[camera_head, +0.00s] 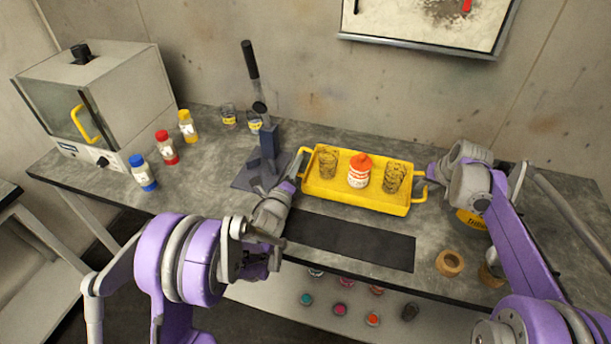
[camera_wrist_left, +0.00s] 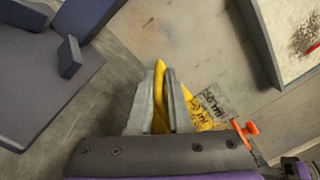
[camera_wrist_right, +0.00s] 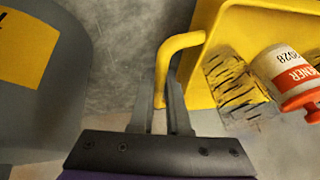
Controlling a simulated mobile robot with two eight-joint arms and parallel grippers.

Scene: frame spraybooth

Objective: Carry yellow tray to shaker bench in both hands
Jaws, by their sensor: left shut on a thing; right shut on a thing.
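The yellow tray (camera_head: 355,195) is over the bench in the head view, behind a dark mat. It carries two clear cups with dark markings, a left cup (camera_head: 328,161) and a right cup (camera_head: 395,177), and a white bottle with a red top (camera_head: 359,171) between them. My left gripper (camera_head: 298,165) is shut on the tray's left handle, and the yellow handle (camera_wrist_left: 160,85) shows between its fingers in the left wrist view. My right gripper (camera_head: 430,172) is shut on the right handle (camera_wrist_right: 172,60). I cannot tell whether the tray touches the bench.
A dark lever press (camera_head: 267,140) stands close to the tray's left. A cabinet oven (camera_head: 100,90) and several capped bottles (camera_head: 167,147) stand further left. The dark mat (camera_head: 350,240) lies bare in front. A tape roll (camera_head: 450,262) lies at the right front.

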